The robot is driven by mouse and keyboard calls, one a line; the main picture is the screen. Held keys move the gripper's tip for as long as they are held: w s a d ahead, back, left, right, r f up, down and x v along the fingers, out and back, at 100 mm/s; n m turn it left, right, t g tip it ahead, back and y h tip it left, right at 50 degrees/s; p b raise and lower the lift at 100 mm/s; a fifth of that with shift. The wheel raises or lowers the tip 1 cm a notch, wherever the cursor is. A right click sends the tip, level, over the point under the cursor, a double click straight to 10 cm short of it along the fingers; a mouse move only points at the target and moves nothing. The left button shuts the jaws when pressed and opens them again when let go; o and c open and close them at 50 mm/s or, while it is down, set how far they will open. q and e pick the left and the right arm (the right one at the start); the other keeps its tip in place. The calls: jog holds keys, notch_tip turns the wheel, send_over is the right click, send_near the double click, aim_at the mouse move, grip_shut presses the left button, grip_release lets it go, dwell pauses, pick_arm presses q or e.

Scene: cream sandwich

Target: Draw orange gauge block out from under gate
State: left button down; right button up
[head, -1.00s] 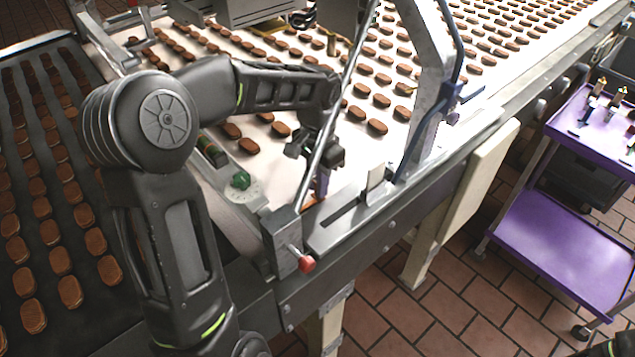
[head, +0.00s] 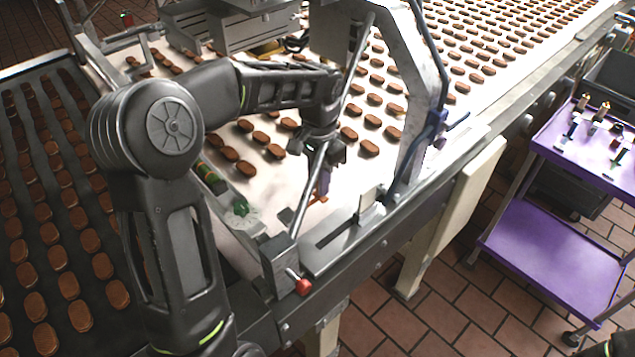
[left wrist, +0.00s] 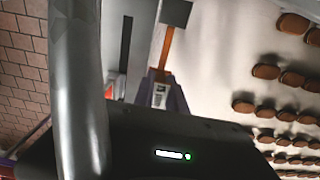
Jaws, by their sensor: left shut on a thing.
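The orange gauge block (left wrist: 166,48) shows as a narrow orange strip in the left wrist view, running from the fingers to a dark block at the top. In the head view only a small orange bit (head: 318,198) shows below my left gripper (head: 322,184). My left gripper's purple fingers (left wrist: 160,95) are shut on its near end, low over the white belt. The slanted metal rod (head: 316,190) passes in front of the hand in the head view. I cannot tell which part is the gate or whether the block is still under it.
The white belt (head: 265,185) carries rows of brown biscuits (head: 369,148) behind the hand. A slotted metal rail (head: 345,232), a red knob (head: 303,287) and a green dial (head: 240,208) stand nearby. A purple cart (head: 560,240) stands right.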

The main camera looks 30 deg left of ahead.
dwell(0.3)
pick_arm(q)
jog(key=shift+s+d+r, duration=0.1)
jog(key=shift+s+d, duration=0.05)
jog(key=shift+d, duration=0.4)
jog(key=s+d+r, duration=0.1)
jog(key=s+d, duration=0.1)
jog(key=d, duration=0.5)
jog(key=s+d+r+b, duration=0.1)
jog(key=s+d+r, duration=0.1)
jog(key=d, duration=0.5)
jog(key=shift+d, duration=0.15)
